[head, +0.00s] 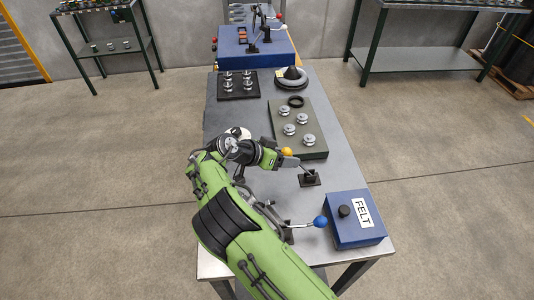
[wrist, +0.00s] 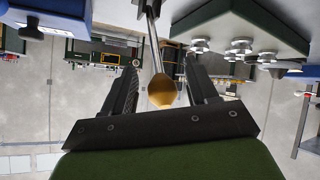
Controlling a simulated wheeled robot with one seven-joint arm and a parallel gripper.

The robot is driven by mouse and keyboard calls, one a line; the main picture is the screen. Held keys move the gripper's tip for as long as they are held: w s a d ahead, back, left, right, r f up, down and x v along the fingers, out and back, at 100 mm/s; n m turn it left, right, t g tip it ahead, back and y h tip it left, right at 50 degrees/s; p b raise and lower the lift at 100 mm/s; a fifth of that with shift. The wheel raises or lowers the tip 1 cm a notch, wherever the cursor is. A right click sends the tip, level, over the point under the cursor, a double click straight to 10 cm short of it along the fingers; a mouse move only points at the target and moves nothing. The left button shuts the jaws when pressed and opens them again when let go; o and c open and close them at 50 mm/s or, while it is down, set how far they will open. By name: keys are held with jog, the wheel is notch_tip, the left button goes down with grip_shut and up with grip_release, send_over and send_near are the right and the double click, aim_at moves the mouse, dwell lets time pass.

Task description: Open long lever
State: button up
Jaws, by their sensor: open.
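A lever with a yellow ball knob (head: 287,152) stands on a small dark base (head: 309,179) on the table, its thin rod tilted toward the left. My gripper (wrist: 161,68) is at this knob. In the wrist view the yellow knob (wrist: 162,91) sits between the two open fingers, with a gap on each side, and the rod (wrist: 154,42) runs up and away from it. A second lever with a blue ball knob (head: 320,221) lies nearly level near the front of the table. I cannot tell from its label which lever is the long one.
A blue box marked FELT (head: 343,232) stands at the table's front right. A green plate with several metal discs (head: 317,142) is just beyond my gripper. A black plate (head: 224,94) and a dark ring stack (head: 291,83) are farther back. The table's left middle is bare.

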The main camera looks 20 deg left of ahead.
jog(key=p+v, duration=0.1)
jog(key=v, duration=1.2)
jog(key=shift+p, duration=0.4)
jog(key=shift+a+f, duration=0.1)
jog(key=w+d+r+g+y, duration=0.1)
jog(key=w+d+r+g, duration=0.15)
jog(key=d, duration=0.45)
jog(key=w+d+r+g, duration=0.1)
jog(key=w+d+r, duration=0.15)
jog(key=d, duration=0.35)
jog(key=s+d+r+g+y, duration=0.1)
jog(key=s+d+r+y, duration=0.15)
jog(key=d, duration=0.45)
jog(key=s+d+r+g+y, duration=0.1)
jog(key=s+d+r, duration=0.15)
jog(key=d, duration=0.55)
jog(key=s+d+r+n+t+y, duration=0.1)
jog(key=s+d+r+n+y, duration=0.15)
jog(key=s, duration=0.25)
jog(key=s+d+r+n+y, duration=0.1)
jog(key=s+d, duration=0.2)
jog(key=s, duration=0.3)
jog(key=s+f+n+t, duration=0.2)
jog(key=s, duration=0.9)
jog(key=shift+s, duration=0.25)
